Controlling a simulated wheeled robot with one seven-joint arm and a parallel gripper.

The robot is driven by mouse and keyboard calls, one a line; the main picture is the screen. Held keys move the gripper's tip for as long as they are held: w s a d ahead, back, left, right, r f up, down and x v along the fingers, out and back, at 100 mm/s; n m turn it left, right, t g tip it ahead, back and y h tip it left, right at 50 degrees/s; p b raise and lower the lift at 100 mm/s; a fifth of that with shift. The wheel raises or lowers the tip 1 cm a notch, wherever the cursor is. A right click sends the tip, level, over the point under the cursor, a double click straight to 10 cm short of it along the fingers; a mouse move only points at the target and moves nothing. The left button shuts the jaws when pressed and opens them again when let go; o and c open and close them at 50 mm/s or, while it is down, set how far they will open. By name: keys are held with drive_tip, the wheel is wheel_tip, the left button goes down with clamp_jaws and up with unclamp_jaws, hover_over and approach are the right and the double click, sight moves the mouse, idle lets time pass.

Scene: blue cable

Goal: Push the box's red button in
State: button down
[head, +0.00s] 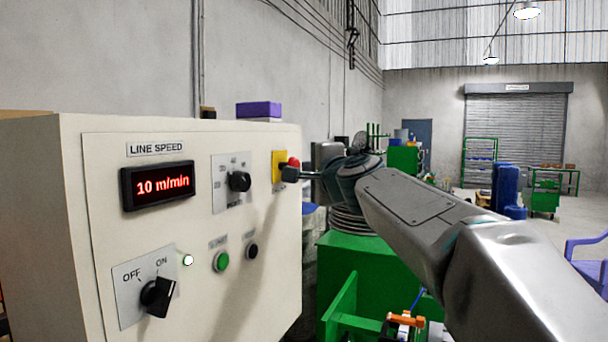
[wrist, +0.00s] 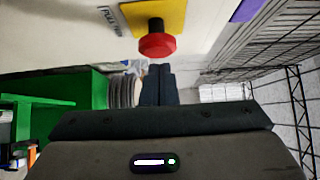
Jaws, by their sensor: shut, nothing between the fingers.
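The cream control box (head: 190,285) stands at the left in the head view. Its red button (head: 294,162) sits on a yellow plate (head: 279,167) near the right edge of the front panel. The button is a mushroom head on a dark stem, and it stands out from the plate in the wrist view (wrist: 157,42). My gripper (head: 287,174) is shut and empty, with its fingertips close in front of the button. In the wrist view, the dark fingers (wrist: 158,70) point toward the button and end just below it. I cannot tell whether they touch it.
The panel also has a display (head: 158,185) reading 10 m/min, a black knob (head: 239,181), an OFF/ON switch (head: 157,295) and a green button (head: 221,261). A purple block (head: 259,109) lies on top. Green machinery (head: 352,265) stands right of the box.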

drive_tip(key=d+b+v, duration=0.2)
drive_tip(key=v, duration=0.9)
drive_tip(key=shift+b, duration=0.35)
drive_tip(key=shift+d, duration=0.15)
drive_tip(key=s+d+f+n+g+h, duration=0.1)
drive_tip(key=s+f+n+g, duration=0.35)
drive_tip(key=f, duration=0.85)
drive_tip(key=s+d+f+n+g+h, duration=0.1)
drive_tip(key=s+f+n+g+h, duration=0.25)
drive_tip(key=f, duration=0.95)
drive_tip(key=s+d+f+n+g+h, duration=0.1)
drive_tip(key=s+d+f+n+g, duration=0.1)
drive_tip(key=s+f, duration=0.6)
drive_tip(key=s+d+f+n+g+h, duration=0.1)
drive_tip(key=s+d+f+n+g, duration=0.2)
drive_tip(key=s+f, duration=0.5)
drive_tip(key=shift+d+f+n+g, duration=0.3)
drive_tip(key=shift+d+f+n, duration=0.15)
drive_tip(key=shift+f, duration=0.35)
